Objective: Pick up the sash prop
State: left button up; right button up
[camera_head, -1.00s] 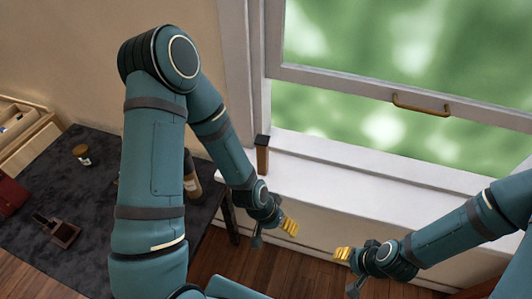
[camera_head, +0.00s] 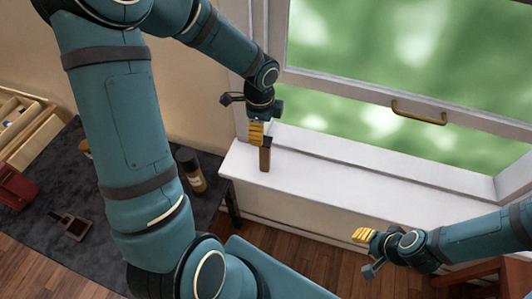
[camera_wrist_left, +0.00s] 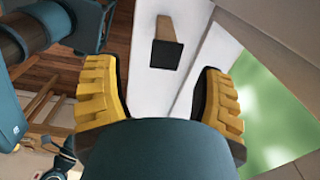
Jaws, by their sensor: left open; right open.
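The sash prop (camera_head: 265,156) is a short wooden block with a dark top, standing upright on the white window sill near its left end. In the left wrist view the sash prop (camera_wrist_left: 166,45) shows beyond and between the fingertips, with a gap around it. My left gripper (camera_head: 257,132) points down just above and behind the prop; its yellow fingers (camera_wrist_left: 162,95) are open and empty. My right gripper (camera_head: 362,236) is open and empty, in front of the sill at the lower right.
The raised window sash with a brass handle (camera_head: 418,112) is behind the sill (camera_head: 340,178). A dark table (camera_head: 50,190) at left holds a bottle (camera_head: 191,170), a brush-like tool (camera_head: 72,224) and a wooden tray (camera_head: 32,130). The sill right of the prop is clear.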

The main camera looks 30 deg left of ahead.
aim_at(265, 142)
pick_arm(q)
jog(key=f, duration=0.2)
jog(key=w+f, duration=0.1)
jog(key=f, duration=0.1)
jog(key=shift+f, duration=0.3)
jog(key=shift+s+d+f, duration=0.1)
jog(key=shift+s+f, duration=0.15)
jog(key=shift+f, duration=0.05)
jog(key=f, duration=0.3)
jog(key=f+b, duration=0.1)
jog(key=f, duration=0.1)
jog(key=shift+w+d, duration=0.25)
jog(key=shift+w, duration=0.1)
grip_shut()
